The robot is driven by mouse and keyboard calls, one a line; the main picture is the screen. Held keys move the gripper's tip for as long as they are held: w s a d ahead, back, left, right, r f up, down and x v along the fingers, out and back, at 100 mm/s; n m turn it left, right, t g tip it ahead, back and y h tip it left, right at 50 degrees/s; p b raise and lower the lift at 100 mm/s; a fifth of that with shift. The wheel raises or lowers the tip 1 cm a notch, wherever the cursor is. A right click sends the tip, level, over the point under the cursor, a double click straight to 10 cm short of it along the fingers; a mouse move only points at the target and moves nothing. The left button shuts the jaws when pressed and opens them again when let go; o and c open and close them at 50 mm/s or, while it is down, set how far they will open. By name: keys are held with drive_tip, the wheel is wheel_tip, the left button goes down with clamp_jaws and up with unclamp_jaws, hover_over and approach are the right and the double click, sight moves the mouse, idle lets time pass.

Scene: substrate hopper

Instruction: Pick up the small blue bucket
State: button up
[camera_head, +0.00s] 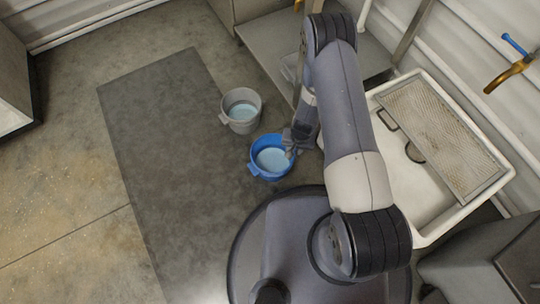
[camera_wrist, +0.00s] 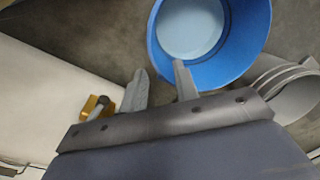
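The small blue bucket (camera_head: 268,161) stands on the dark grey floor mat and holds pale blue liquid. It also shows at the top of the wrist view (camera_wrist: 232,62). My gripper (camera_head: 297,141) is at the bucket's right rim in the head view. In the wrist view my gripper (camera_wrist: 160,78) has its two fingers apart with nothing between the tips. One finger overlaps the blue wall in the picture, and the other lies outside the bucket. I cannot tell whether either finger touches it or how high the fingers are above the rim.
A grey bucket (camera_head: 241,111) with similar liquid stands just behind and left of the blue one. A white sink (camera_head: 428,226) with a ribbed tray (camera_head: 440,135) is on the right, beside my arm. A grey bench (camera_head: 262,42) stands behind. The mat's left side (camera_head: 165,150) is clear.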

wheel_tip(320, 180, down, 5)
drive_tip(key=shift+a+r+b, duration=0.1)
drive_tip(key=shift+a+b, duration=0.05)
drive_tip(key=shift+b, duration=0.7)
wheel_tip(320, 180, down, 5)
drive_tip(key=shift+w+f+b, duration=0.1)
drive_tip(key=shift+f+b, duration=0.05)
drive_tip(key=shift+b, duration=1)
clamp_jaws()
